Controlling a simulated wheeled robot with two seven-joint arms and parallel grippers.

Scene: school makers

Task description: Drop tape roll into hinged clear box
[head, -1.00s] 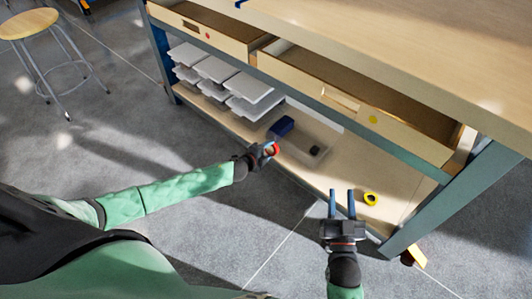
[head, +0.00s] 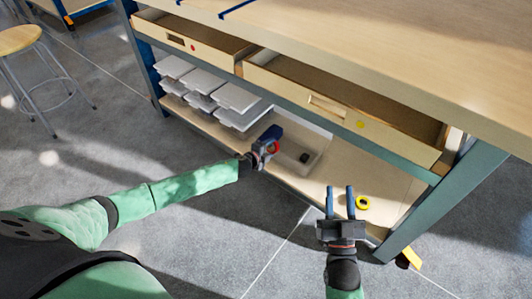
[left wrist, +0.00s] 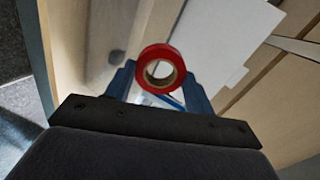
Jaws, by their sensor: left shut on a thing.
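A red tape roll (head: 273,147) is held between the fingers of my left gripper (head: 268,149). In the left wrist view the red roll (left wrist: 161,69) sits upright between the blue fingers, its hole facing the camera. The clear box (head: 318,155) is on the lower shelf, just right of and behind the left gripper. A small dark item (head: 304,157) lies in it. A blue item (head: 271,132) shows behind the left gripper, partly covered by it. My right gripper (head: 340,188) is open and empty near the shelf's front edge.
White trays (head: 237,98) are stacked to the left of the box. Two open drawers (head: 345,92) overhang the shelf. A bench leg (head: 440,200) stands at the right.

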